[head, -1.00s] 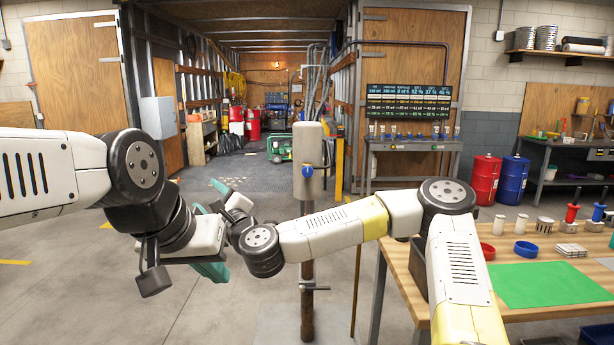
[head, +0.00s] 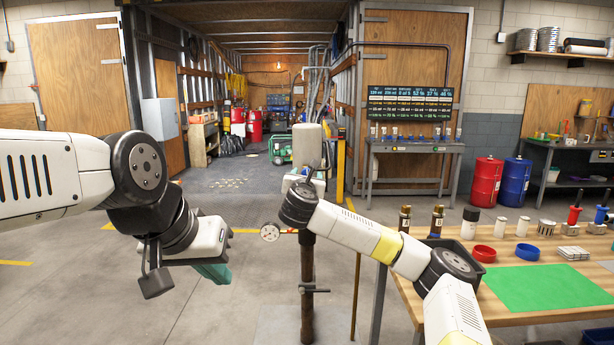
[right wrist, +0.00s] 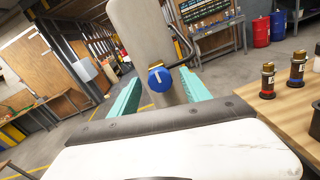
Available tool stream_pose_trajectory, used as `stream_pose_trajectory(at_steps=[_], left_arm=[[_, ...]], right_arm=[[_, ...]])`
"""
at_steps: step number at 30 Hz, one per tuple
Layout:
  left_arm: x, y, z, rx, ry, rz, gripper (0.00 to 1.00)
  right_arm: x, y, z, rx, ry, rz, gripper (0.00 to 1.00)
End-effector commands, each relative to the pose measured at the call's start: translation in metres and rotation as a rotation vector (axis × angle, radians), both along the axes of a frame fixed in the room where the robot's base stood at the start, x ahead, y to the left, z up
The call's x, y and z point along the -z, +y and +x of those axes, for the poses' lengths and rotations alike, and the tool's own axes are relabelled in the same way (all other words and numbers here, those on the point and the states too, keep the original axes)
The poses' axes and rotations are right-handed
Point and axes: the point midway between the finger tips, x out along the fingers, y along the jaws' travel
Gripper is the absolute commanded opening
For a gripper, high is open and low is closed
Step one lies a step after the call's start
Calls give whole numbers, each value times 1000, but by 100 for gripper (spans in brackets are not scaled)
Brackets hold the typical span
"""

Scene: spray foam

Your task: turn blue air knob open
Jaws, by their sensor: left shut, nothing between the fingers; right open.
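The blue air knob (right wrist: 160,80) has a white mark and sits on the front of a pale upright cylinder (right wrist: 141,30) in the right wrist view. My right gripper (right wrist: 161,85) is open, with one teal finger on each side of the knob in that picture; I cannot tell whether they touch it. In the head view, the pale cylinder (head: 308,142) stands on a brown post, and my right gripper (head: 305,180) in front of it hides the knob. My left gripper (head: 214,270) is shut and empty, low to the left of the post.
A round gauge (head: 270,232) sits left of the brown post (head: 307,265). A wooden table (head: 540,306) at right holds a green mat (head: 540,285), bottles and cups. Open floor lies left of the post.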

Motion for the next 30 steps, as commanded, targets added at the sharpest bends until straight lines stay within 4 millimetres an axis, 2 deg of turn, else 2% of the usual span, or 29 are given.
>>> stream_pose_trajectory(at_steps=[4, 11, 14, 20, 30], left_arm=[[0, 0, 0, 0, 0, 0, 0], [0, 0, 0, 0, 0, 0, 0], [0, 0, 0, 0, 0, 0, 0], [0, 0, 0, 0, 0, 0, 0], [0, 0, 0, 0, 0, 0, 0]], right_arm=[[0, -1, 9, 0, -1, 0, 55], [0, -1, 10, -1, -1, -1, 55], [0, -1, 10, -1, -1, -2, 40], [0, -1, 10, 0, -1, -2, 0], [0, -1, 10, 2, -1, -44, 0]])
